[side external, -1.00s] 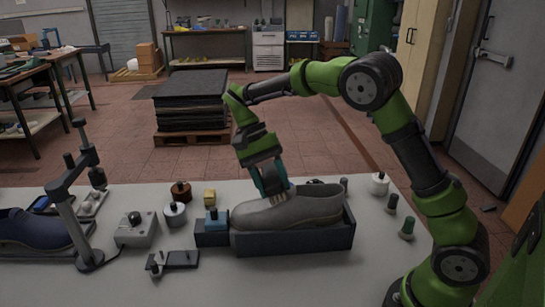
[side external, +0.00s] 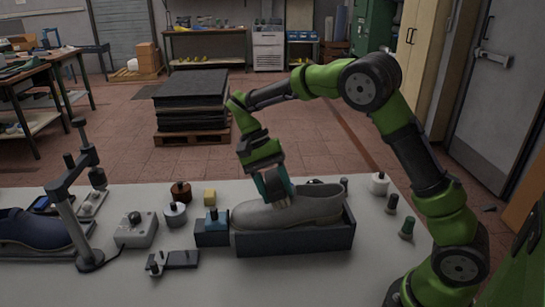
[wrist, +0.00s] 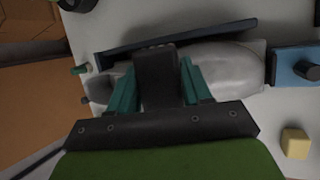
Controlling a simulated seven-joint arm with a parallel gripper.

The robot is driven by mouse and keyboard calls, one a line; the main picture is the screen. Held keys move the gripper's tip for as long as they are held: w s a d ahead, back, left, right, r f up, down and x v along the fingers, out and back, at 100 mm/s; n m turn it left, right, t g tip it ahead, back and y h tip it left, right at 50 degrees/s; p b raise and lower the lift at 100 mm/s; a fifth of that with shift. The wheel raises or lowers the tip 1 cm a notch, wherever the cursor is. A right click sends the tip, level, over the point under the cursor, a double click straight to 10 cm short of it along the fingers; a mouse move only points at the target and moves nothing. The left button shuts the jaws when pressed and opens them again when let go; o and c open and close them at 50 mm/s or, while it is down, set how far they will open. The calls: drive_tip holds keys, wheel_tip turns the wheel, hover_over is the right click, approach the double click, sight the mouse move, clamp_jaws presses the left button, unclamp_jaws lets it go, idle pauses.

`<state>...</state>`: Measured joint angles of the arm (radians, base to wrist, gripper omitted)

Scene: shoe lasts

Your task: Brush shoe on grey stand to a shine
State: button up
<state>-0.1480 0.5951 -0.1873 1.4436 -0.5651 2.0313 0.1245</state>
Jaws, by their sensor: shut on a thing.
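A grey shoe (side external: 312,208) sits in a dark grey stand (side external: 295,241) on the table, its toe to the left in the side view. It also shows in the wrist view (wrist: 235,62), toe to the right. My gripper (side external: 275,188) is over the shoe's upper, with its teal fingers pointing down. In the wrist view the gripper (wrist: 157,85) is shut on a dark block, the brush (wrist: 157,72), between the two fingers.
A blue box (side external: 212,226) with a knob stands left of the shoe's toe. Knobbed pieces and a white jar (side external: 379,183) stand to the right.

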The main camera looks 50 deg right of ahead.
drive_tip(key=shift+f, duration=0.15)
